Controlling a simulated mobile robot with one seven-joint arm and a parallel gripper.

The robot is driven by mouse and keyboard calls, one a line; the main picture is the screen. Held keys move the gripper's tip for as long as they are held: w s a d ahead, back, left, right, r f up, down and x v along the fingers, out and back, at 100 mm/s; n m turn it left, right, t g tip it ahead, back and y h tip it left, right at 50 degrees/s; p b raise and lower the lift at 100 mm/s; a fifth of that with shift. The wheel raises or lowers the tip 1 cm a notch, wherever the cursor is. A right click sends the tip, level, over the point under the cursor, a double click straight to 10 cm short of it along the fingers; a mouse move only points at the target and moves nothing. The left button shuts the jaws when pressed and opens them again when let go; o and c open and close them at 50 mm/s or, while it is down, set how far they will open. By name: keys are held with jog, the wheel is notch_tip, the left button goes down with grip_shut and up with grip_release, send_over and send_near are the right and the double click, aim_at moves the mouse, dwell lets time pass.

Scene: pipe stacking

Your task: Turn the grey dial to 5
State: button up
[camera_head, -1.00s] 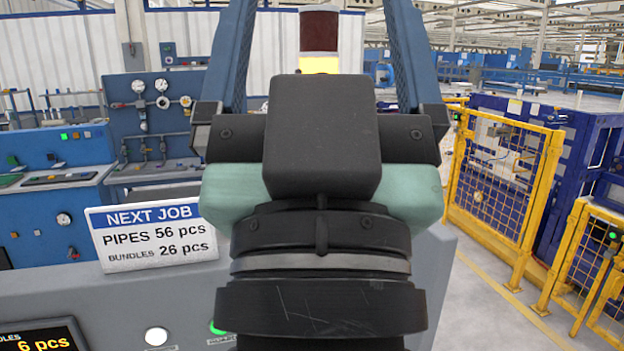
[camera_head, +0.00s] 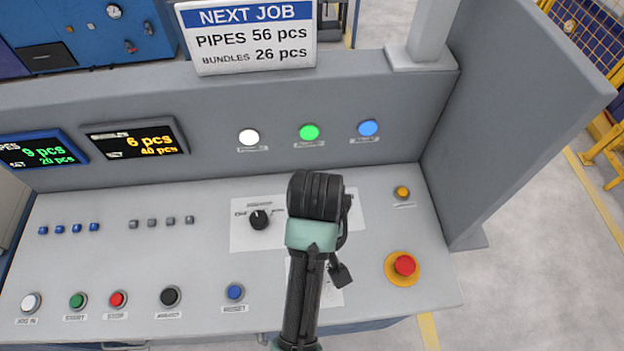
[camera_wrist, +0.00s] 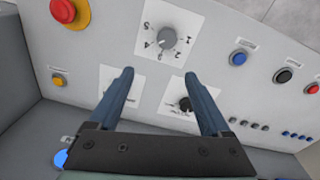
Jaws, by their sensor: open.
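The grey dial (camera_wrist: 167,38) sits on a white numbered plate (camera_wrist: 187,20) in the wrist view. The numbers 5 and 4 are on its left; a pale pointer mark seems to face the 4–3 side, too small to be sure. My gripper (camera_wrist: 158,76) is open and empty, its two blue-grey fingers apart, hanging over the panel below the dial in the picture and not touching it. In the head view my arm covers the dial; only part of its white plate (camera_head: 325,294) shows.
A black knob (camera_head: 259,219) on another white plate stands near; it also shows in the wrist view (camera_wrist: 185,104). A red emergency button (camera_head: 404,265), a yellow button (camera_head: 402,192) and a blue button (camera_head: 235,292) surround the area. An upright grey wall (camera_head: 520,110) bounds the right.

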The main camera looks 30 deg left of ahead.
jog(key=shift+g, duration=0.4)
jog(key=f, duration=0.4)
jog(key=s+f, duration=0.1)
jog(key=f, duration=0.8)
jog(key=shift+s+d+f+b, duration=0.2)
jog(key=shift+f+b, duration=0.15)
jog(key=shift+b, duration=0.05)
grip_shut()
